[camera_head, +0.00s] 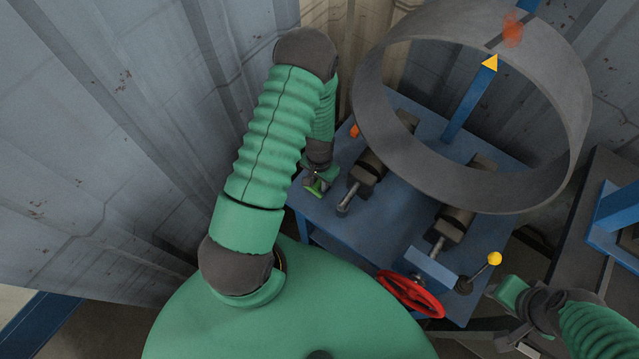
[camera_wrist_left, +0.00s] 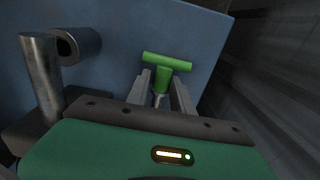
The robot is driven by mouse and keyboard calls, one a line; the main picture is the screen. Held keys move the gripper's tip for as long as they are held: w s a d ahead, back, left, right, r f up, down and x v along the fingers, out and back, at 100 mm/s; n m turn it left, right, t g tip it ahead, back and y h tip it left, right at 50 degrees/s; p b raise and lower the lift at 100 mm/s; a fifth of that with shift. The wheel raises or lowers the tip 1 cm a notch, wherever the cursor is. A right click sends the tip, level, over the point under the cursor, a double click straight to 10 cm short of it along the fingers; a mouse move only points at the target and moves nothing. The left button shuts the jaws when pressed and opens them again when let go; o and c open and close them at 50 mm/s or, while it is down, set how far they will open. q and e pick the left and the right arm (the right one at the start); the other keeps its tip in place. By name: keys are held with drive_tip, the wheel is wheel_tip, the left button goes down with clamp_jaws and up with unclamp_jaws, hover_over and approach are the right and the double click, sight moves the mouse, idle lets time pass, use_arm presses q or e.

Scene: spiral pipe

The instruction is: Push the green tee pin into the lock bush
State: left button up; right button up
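The green tee pin (camera_wrist_left: 167,66) shows in the left wrist view, its crossbar beyond my fingertips and its green stem between them. A short metal part shows below the stem. My left gripper (camera_wrist_left: 163,82) has one finger close on each side of the stem and appears closed on it. In the head view my left gripper (camera_head: 318,178) is at the left edge of the blue table, with a bit of the green pin (camera_head: 317,188) showing. A dark hollow bush (camera_wrist_left: 80,44) is left of the pin in the wrist view. My right gripper is at the lower right, its fingers unclear.
The blue table (camera_head: 400,210) carries dark clamps with metal rods (camera_head: 347,198). A large grey pipe ring (camera_head: 460,185) stands over its far side. A red handwheel (camera_head: 411,293) and a yellow-knobbed lever (camera_head: 494,258) are at the front. A corrugated wall (camera_head: 130,120) is at left.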

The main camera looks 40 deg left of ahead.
use_arm(q)
drive_tip(key=shift+a, duration=0.2)
drive_tip(key=c, duration=0.5)
drive_tip(key=shift+s+a+f, duration=0.1)
drive_tip(key=shift+a, duration=0.15)
drive_tip(key=shift+d, duration=0.15)
